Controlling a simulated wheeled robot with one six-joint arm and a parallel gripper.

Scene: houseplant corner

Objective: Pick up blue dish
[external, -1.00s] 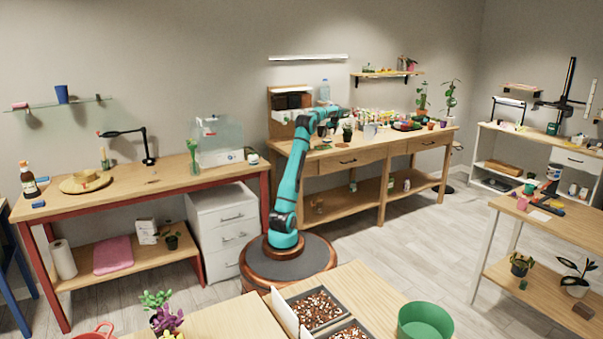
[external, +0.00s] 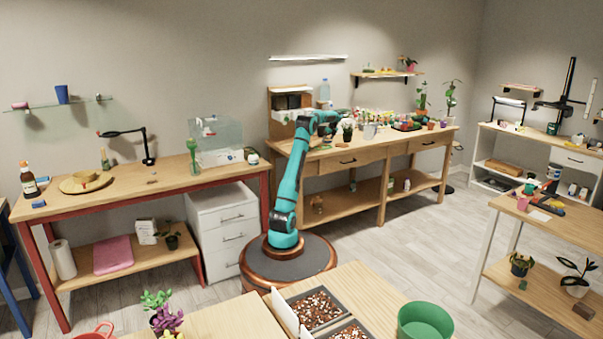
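I cannot make out a blue dish for certain in the external view. My teal arm stands on its round base, and its upper end reaches over the wooden workbench (external: 375,160) against the back wall. My gripper (external: 331,131) is small, dark and partly hidden by the arm, above the left part of that bench. Whether its fingers are open or shut, or hold anything, is too small to tell. The bench top just below it is partly hidden by the arm.
A small potted plant (external: 347,131) and a pale mug (external: 370,131) stand right of my gripper. A water bottle (external: 325,90) stands behind it. Several small colourful items crowd the bench's back. A red-legged table (external: 130,195) is to the left. The floor right of my base is clear.

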